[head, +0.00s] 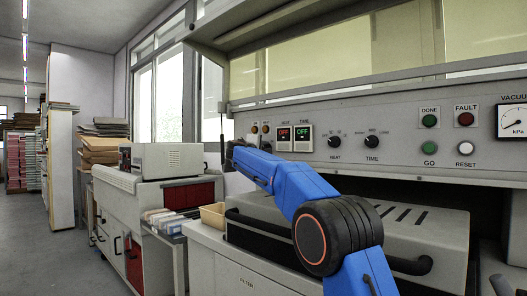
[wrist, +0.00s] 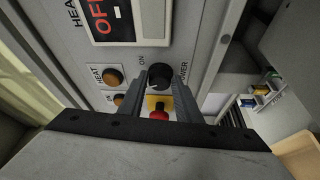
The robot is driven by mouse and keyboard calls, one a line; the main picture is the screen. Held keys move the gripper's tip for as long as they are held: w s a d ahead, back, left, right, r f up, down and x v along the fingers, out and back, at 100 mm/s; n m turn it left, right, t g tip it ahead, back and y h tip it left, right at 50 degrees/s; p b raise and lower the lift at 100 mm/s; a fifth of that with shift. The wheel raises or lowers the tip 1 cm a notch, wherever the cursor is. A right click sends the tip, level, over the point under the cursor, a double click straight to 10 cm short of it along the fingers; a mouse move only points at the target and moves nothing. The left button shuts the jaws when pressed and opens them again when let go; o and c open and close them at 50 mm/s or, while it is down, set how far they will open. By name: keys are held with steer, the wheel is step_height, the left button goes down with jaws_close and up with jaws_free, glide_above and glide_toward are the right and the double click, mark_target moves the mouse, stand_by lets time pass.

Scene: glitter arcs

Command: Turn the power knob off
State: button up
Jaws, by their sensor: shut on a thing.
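The black power knob (wrist: 160,76) is on the grey control panel in the wrist view, with the printed words ON and POWER beside it. My gripper (wrist: 161,82) has its two dark fingers on either side of the knob, shut on it. A pale mark shows on the knob's lower left, but its exact setting is hard to read. In the head view my gripper (head: 230,152) is at the panel's left end, and the knob is not discernible there.
A red button (wrist: 159,114) on a yellow plate sits between my fingers, below the knob. Amber lamps (wrist: 113,76) are to its left. Displays reading OFF (head: 284,134), HEAT and TIME knobs (head: 371,140) and a grey cover (head: 400,235) are right of my gripper.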

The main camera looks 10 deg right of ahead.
steer(key=shift+n, duration=0.6)
steer(key=shift+y, duration=0.3)
steer(key=o, duration=1.1)
steer(key=shift+c, duration=0.2)
steer(key=shift+r, duration=0.1)
steer(key=v, duration=1.7)
steer(key=shift+a+r+g, duration=0.2)
steer(key=shift+a+g, duration=0.05)
steer(key=shift+g, duration=0.05)
